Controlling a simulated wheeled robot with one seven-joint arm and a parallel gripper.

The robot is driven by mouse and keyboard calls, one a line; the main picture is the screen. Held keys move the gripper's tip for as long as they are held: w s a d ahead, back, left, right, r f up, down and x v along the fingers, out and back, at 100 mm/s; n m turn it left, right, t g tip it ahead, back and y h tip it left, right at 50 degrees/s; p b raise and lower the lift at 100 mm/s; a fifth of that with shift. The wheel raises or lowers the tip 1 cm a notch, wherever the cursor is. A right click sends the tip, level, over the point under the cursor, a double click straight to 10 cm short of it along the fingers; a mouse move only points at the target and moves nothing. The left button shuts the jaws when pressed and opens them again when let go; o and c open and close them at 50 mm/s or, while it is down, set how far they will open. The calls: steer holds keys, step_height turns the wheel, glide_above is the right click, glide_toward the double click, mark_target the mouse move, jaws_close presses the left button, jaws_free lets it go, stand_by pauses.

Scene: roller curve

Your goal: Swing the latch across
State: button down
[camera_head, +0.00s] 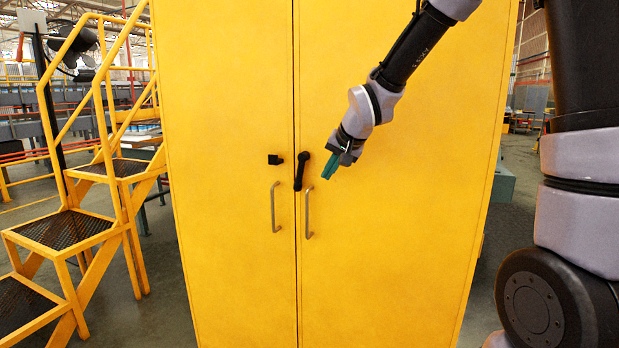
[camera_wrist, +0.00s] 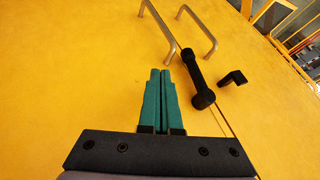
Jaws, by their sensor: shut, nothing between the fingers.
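The black latch (camera_head: 301,171) is a short bar on the yellow cabinet, mounted at the right door's edge by the seam and hanging almost straight down, slightly tilted. A black catch (camera_head: 275,159) sits on the left door, apart from the latch. In the wrist view the latch (camera_wrist: 200,80) lies right of my fingers, with the catch (camera_wrist: 233,78) beyond it. My gripper (camera_head: 327,174) has teal fingers, shut and empty, just right of the latch in the head view. Its fingers (camera_wrist: 160,86) also show shut in the wrist view, apart from the latch.
The yellow cabinet (camera_head: 390,250) has two closed doors. A metal handle stands out from the left door (camera_head: 274,207) and another from the right door (camera_head: 308,214), both below the latch. Yellow steps (camera_head: 75,235) stand at the left.

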mark_target(318, 180)
steer(key=x, duration=0.5)
steer(key=shift+s, duration=0.1)
steer(key=shift+w+a+r, duration=0.2)
steer(key=shift+w+a, duration=0.05)
steer(key=shift+a, duration=0.25)
steer(key=shift+a+r, duration=0.25)
steer(key=shift+a, duration=0.1)
steer(key=shift+w+a+r, duration=0.1)
steer(key=shift+w+a, duration=0.1)
steer(key=shift+a, duration=0.25)
steer(key=shift+w+a+r, duration=0.1)
steer(key=shift+w+a, duration=0.1)
steer(key=shift+a, duration=0.25)
